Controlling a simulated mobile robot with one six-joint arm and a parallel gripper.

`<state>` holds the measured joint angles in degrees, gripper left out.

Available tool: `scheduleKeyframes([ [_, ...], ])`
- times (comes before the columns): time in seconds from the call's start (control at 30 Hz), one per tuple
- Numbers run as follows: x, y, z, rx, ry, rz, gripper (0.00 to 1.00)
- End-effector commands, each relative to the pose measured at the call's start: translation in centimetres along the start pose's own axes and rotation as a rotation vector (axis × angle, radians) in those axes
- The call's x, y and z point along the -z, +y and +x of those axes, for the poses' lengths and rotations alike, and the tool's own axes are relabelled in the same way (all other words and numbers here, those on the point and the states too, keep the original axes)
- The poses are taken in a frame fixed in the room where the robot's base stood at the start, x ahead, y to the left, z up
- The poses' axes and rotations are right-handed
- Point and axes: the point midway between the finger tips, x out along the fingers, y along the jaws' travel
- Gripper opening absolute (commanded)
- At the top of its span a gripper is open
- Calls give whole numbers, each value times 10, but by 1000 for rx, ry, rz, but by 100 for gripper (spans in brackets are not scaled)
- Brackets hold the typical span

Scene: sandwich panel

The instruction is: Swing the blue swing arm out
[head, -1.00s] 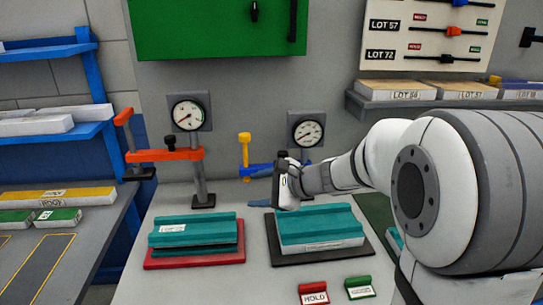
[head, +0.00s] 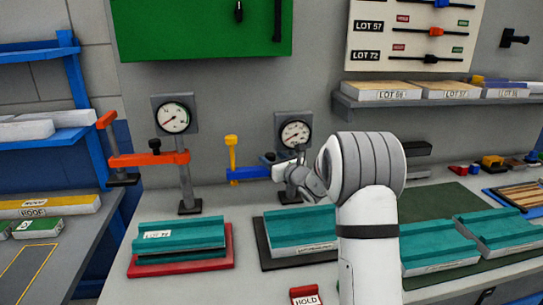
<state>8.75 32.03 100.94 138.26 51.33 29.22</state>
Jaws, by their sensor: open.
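The blue swing arm (head: 247,173) reaches left from the post under the right-hand gauge (head: 295,133). An upright yellow handle (head: 232,150) stands at its left end. My gripper (head: 268,158) is small in the head view, just right of the yellow handle and at the right part of the blue arm. It is open and appears empty. I cannot tell whether it touches the blue arm. My wrist and arm hide the right end of the blue arm and part of its post.
An orange swing arm (head: 150,159) sits on the left post, below the left gauge (head: 173,118). Teal panels lie on a red base (head: 222,260) and a dark base (head: 264,245) in front. A HOLD block (head: 305,296) is at the front edge. More teal panels (head: 440,255) lie right.

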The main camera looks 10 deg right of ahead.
Motion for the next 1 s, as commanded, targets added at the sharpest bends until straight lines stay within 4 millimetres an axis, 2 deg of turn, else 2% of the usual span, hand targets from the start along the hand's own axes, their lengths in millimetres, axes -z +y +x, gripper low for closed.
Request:
scheduleKeyframes([
  [0.1,-1,0,14,-1,0,-1,54],
  [0.2,0,0,19,0,1,-1,54],
  [0.47,0,0,20,0,0,-1,54],
  [1.0,0,-1,19,1,0,-1,11],
])
